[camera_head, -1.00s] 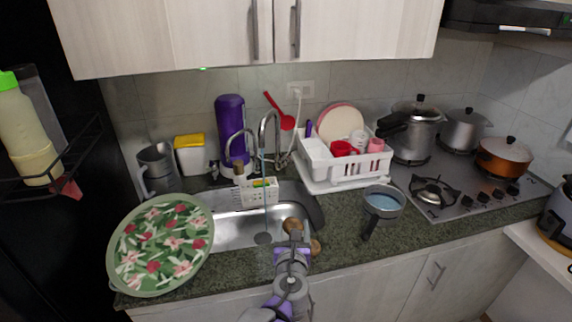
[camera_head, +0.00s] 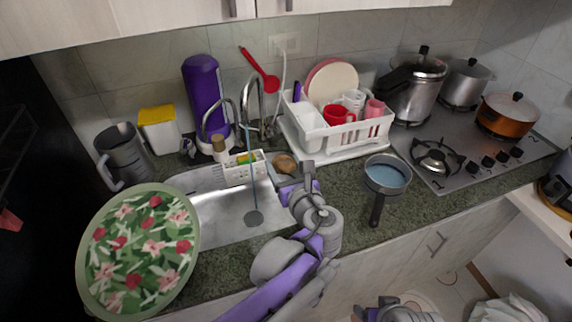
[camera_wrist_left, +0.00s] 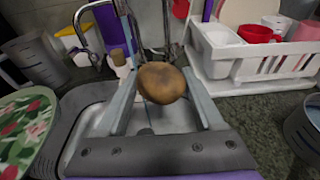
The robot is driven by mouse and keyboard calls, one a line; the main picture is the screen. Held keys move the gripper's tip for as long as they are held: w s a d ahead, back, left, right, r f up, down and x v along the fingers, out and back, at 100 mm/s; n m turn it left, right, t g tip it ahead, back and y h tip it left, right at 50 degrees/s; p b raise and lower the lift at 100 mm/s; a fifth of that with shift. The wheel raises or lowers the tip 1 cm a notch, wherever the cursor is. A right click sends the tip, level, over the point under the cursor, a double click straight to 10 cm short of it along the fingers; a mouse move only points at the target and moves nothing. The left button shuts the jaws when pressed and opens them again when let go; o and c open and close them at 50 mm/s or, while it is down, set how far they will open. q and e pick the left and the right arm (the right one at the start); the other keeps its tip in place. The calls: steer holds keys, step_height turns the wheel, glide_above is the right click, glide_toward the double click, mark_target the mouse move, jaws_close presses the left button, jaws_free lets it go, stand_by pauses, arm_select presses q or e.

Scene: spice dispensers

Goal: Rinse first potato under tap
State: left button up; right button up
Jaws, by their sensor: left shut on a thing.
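My left gripper (camera_head: 291,174) is shut on a brown potato (camera_head: 284,162) and holds it up at the right back of the sink (camera_head: 215,212). In the left wrist view the potato (camera_wrist_left: 162,83) sits between the two fingertips. The curved metal tap (camera_head: 236,112) stands behind the sink. A thin bluish water stream (camera_head: 252,180) falls from it towards the drain. The potato looks to the right of the stream, apart from it. The other potato is not clearly visible. Part of my right arm shows at the bottom edge; its jaws cannot be made out.
A white caddy (camera_head: 245,170) hangs in the sink by the stream. A white dish rack (camera_head: 335,135) stands close behind my left gripper. A pan of water (camera_head: 387,174) is to the right. A floral tray (camera_head: 140,250) is at left.

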arm_select(q)
steer(key=w+a+f+b, duration=0.1)
steer(key=w+a+f, duration=0.1)
steer(key=w+a, duration=0.6)
steer(key=shift+b+x, duration=0.4)
steer(key=shift+x, duration=0.4)
steer(key=shift+d+f, duration=0.1)
steer(key=shift+d, duration=0.05)
stand_by(0.3)
steer(key=shift+w+d, duration=0.4)
steer(key=shift+s+a, duration=0.15)
steer(key=shift+s+a, duration=0.3)
steer(key=shift+a, duration=0.05)
steer(key=shift+w+d, duration=0.1)
steer(key=shift+w+d, duration=0.35)
steer(key=shift+d, duration=0.05)
stand_by(0.3)
